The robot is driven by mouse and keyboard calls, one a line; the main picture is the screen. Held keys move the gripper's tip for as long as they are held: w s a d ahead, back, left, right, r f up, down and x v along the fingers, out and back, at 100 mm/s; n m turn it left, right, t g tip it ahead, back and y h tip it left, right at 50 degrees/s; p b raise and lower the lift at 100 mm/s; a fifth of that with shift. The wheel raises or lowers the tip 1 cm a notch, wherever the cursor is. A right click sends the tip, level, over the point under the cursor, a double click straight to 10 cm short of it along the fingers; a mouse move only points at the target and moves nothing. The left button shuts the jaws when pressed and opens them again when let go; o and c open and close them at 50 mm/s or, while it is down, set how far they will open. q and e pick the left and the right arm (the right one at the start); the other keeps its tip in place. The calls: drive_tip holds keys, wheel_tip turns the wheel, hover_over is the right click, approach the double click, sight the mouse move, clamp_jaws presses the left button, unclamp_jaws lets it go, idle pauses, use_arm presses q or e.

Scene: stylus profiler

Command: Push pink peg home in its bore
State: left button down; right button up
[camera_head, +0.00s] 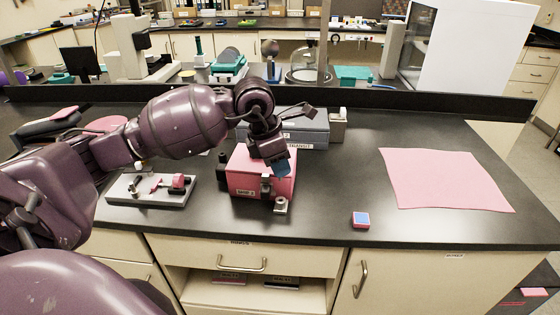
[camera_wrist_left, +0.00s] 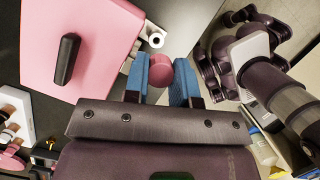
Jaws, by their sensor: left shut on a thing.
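My left gripper (camera_head: 281,167) is above the front right part of a pink box (camera_head: 245,170), pointing down. In the left wrist view its two blue fingers (camera_wrist_left: 161,80) are shut on the pink peg (camera_wrist_left: 160,69), whose round end shows between them. The peg is hidden behind the fingers in the head view. A metal fitting with a round hole (camera_wrist_left: 156,40) shows just past the fingertips, apart from the peg in that picture. Metal fittings (camera_head: 281,205) stand at the box's front. I cannot tell which is the peg's bore. My right gripper is not in view.
A grey plate with pink and metal parts (camera_head: 150,192) lies left of the box. A grey case (camera_head: 310,133) stands behind it. A small blue-topped pink block (camera_head: 360,219) lies near the front edge. A pink sheet (camera_head: 440,178) covers the right; the bench between is clear.

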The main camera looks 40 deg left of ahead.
use_arm(q)
drive_tip(key=shift+f+b, duration=0.35)
drive_tip(key=shift+f, duration=0.05)
wheel_tip(320, 180, down, 2)
drive_tip(key=shift+f+b, duration=0.15)
drive_tip(key=shift+b, duration=0.5)
drive_tip(key=shift+f, duration=0.4)
drive_tip(key=shift+f+b, duration=0.25)
drive_tip(key=shift+b, duration=0.1)
drive_tip(key=shift+f, duration=0.35)
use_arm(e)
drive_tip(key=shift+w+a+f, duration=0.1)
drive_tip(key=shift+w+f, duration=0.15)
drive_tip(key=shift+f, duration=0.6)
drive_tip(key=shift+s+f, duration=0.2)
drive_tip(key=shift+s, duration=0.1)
use_arm(q)
drive_tip(key=shift+f+b, duration=0.4)
drive_tip(key=shift+f, duration=0.2)
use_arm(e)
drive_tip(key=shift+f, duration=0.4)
